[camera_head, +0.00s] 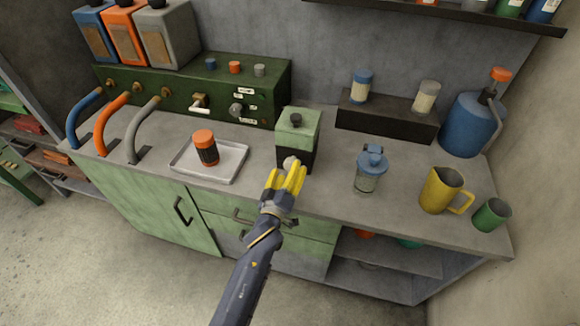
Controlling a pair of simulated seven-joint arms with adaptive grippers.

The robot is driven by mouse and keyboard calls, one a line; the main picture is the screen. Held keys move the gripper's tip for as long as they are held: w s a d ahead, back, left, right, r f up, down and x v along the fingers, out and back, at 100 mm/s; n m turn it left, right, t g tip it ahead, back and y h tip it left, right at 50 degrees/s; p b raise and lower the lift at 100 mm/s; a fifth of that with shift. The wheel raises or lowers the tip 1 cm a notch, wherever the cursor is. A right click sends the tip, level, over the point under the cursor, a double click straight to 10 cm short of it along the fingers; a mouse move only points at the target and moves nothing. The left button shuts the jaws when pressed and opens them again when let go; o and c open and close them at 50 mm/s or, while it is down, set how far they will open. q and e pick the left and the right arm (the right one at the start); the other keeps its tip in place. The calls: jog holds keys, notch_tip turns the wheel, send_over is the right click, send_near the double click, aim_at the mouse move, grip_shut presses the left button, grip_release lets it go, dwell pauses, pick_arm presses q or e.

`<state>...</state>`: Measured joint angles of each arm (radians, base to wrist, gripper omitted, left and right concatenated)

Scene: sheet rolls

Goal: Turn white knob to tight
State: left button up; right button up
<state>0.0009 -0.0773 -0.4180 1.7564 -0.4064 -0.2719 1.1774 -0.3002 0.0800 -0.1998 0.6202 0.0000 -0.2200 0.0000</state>
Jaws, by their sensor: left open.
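A pale, whitish round knob (290,162) sits low on the front of a green and black box (297,130) with a black knob (296,119) on top. My left gripper (286,174) has yellow fingers, reaches up from the bottom and is open. Its fingertips are at the pale knob, one to each side of it in the picture; I cannot tell whether they touch it. The fingers hide part of the knob. My right gripper is not in view.
A tray (222,172) with an orange-topped jar (205,147) is left of the box. A blue-lidded jar (370,170), yellow jug (440,190) and green cup (491,215) stand right.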

pick_arm(q)
jog(key=shift+x, duration=1.05)
jog(key=c, duration=1.3)
